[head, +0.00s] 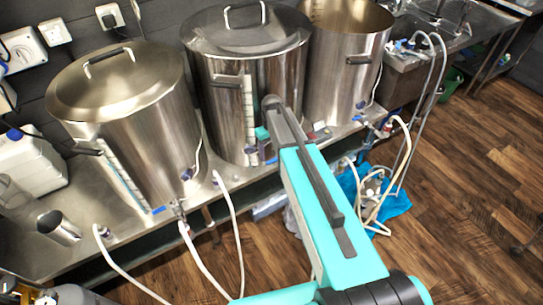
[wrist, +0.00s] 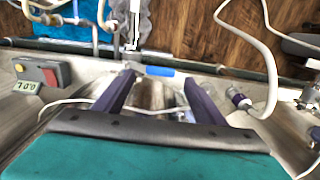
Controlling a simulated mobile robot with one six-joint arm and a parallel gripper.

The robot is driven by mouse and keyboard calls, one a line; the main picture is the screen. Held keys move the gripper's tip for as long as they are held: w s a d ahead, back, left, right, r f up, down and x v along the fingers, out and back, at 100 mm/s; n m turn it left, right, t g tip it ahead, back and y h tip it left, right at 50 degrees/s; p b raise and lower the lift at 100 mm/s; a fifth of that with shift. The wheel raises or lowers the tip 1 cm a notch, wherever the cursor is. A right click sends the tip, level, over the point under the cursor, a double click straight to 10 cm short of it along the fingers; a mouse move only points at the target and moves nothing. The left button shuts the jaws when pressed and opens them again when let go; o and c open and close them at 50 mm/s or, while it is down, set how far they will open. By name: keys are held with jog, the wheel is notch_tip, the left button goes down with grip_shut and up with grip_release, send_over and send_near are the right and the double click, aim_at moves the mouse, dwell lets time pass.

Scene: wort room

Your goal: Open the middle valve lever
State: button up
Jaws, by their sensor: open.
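Three steel kettles stand in a row on a steel bench in the head view: the left (head: 140,130), the middle (head: 215,110) and the right (head: 335,85). My arm reaches to the front foot of the middle kettle and hides most of its valve in the head view. In the wrist view a blue valve lever (wrist: 160,71) lies crosswise, close to the gap between my fingertips. My gripper (wrist: 159,80) is open, with one purple finger towards each end of the lever. I cannot tell whether the fingers touch it. The left kettle's blue lever (head: 158,210) also shows.
A control box (wrist: 40,75) with a red button and a display sits left of my gripper in the wrist view. White hoses (head: 225,225) hang over the bench's front edge. A steel cup (head: 60,228) lies at the left. The wooden floor (head: 470,180) at the right is mostly clear.

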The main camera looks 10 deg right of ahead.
aim_at(272, 161)
jog(key=shift+f+p, duration=0.4)
jog(key=shift+f, duration=1.45)
jog(key=c, duration=1.5)
